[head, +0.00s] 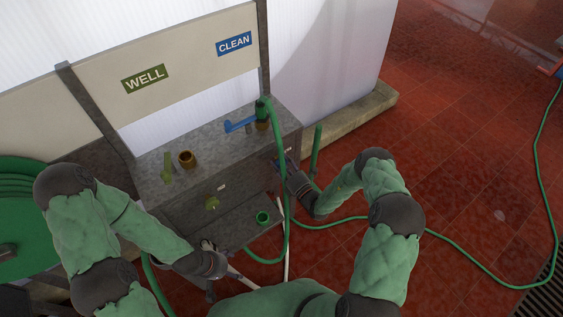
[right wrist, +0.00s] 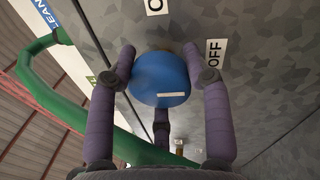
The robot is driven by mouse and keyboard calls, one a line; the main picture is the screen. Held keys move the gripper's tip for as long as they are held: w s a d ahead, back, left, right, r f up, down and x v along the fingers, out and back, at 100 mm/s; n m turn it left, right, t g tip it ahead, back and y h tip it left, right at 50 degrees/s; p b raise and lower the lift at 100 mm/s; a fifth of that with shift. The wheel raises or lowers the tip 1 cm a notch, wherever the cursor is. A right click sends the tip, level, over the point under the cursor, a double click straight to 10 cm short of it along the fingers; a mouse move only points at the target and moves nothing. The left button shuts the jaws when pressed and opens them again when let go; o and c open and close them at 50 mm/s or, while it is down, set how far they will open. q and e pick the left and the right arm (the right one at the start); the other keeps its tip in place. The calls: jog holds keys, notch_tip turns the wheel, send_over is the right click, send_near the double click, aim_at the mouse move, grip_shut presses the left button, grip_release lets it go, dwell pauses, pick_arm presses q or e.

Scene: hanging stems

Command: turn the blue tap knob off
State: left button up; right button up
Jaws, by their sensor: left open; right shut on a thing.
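The blue tap knob (right wrist: 158,78) is on the front of a grey metal cabinet and fills the middle of the right wrist view. My right gripper (right wrist: 160,72) is shut on it, with one finger at each side. A white mark on the knob lies nearly level in that view. In the head view my right gripper (head: 284,168) reaches the cabinet's front right and mostly hides the knob. My left gripper (head: 207,247) is open and empty below the cabinet's front.
The cabinet top (head: 222,152) carries a blue lever (head: 239,125), an olive lever (head: 167,168) and a brass outlet (head: 187,159). A green hose (head: 285,200) hangs beside my right gripper. Red tiled floor lies right.

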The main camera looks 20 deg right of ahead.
jog(key=shift+f+m, duration=0.1)
jog(key=shift+m, duration=0.7)
jog(key=o, duration=1.2)
jog(key=shift+c, duration=0.2)
jog(key=shift+s, duration=0.1)
jog(key=v, duration=1.2)
